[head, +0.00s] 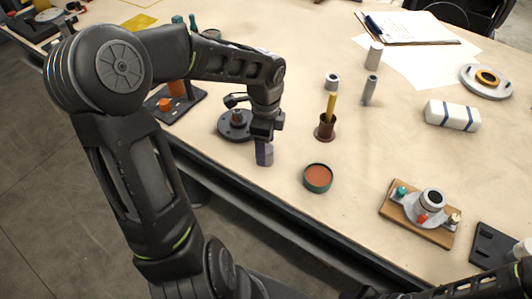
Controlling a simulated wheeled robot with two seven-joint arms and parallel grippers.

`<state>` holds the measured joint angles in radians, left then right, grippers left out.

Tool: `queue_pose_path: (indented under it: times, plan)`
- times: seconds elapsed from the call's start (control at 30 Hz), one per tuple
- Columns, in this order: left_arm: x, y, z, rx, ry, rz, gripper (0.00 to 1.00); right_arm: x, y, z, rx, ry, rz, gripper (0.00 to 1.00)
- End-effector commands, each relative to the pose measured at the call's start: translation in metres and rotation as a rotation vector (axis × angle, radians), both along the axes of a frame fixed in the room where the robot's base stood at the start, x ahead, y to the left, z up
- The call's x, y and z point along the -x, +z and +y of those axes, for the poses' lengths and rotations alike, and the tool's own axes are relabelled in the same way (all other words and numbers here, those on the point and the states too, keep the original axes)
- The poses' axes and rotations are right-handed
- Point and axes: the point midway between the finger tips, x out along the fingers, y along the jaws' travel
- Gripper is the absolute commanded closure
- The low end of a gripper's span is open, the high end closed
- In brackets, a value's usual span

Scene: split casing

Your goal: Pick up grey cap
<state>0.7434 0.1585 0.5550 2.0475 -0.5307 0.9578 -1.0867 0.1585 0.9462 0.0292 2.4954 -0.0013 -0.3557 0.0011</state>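My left gripper (264,141) points down above the near side of the table, just right of a dark round base with a post (234,126). A small grey-violet piece (264,155) shows at its fingertips; I cannot tell whether this is the grey cap or part of the fingers. The finger gap is hidden. Other grey pieces stand farther back: a short ring-like piece (332,81), a slim cylinder (369,90) and a wider cylinder (375,55). I cannot tell which is the cap. My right arm shows at the lower right edge; its gripper is not clearly visible.
A green-rimmed dish with a brown inside (318,178) and a brown cup holding a yellow rod (325,130) stand nearby. A wooden board with fittings (420,212) is at right. A striped white block (453,115) and a round plate (486,82) lie behind it.

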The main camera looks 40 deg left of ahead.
Motion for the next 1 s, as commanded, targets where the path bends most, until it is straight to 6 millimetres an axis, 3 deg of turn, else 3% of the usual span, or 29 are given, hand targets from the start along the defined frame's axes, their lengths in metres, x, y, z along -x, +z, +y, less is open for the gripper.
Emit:
queue_pose_path:
  times: [0.1, 0.23, 0.83, 1.0]
  plan:
    - [0.002, -0.020, -0.001, 0.003, -0.001, 0.004, 0.34, 0.000, 0.000, 0.000, 0.000, 0.000, 0.000, 0.57]
    - [0.001, -0.031, -0.002, 0.002, -0.001, 0.002, 0.34, 0.000, 0.000, 0.000, 0.000, 0.000, 0.000, 0.57]
    - [0.001, -0.032, -0.001, 0.000, -0.001, 0.000, 0.34, 0.000, 0.000, 0.000, 0.000, 0.000, 0.000, 0.57]
    - [0.001, -0.032, -0.001, 0.000, -0.001, 0.000, 0.46, 0.000, 0.000, 0.000, 0.000, 0.000, 0.000, 0.57]
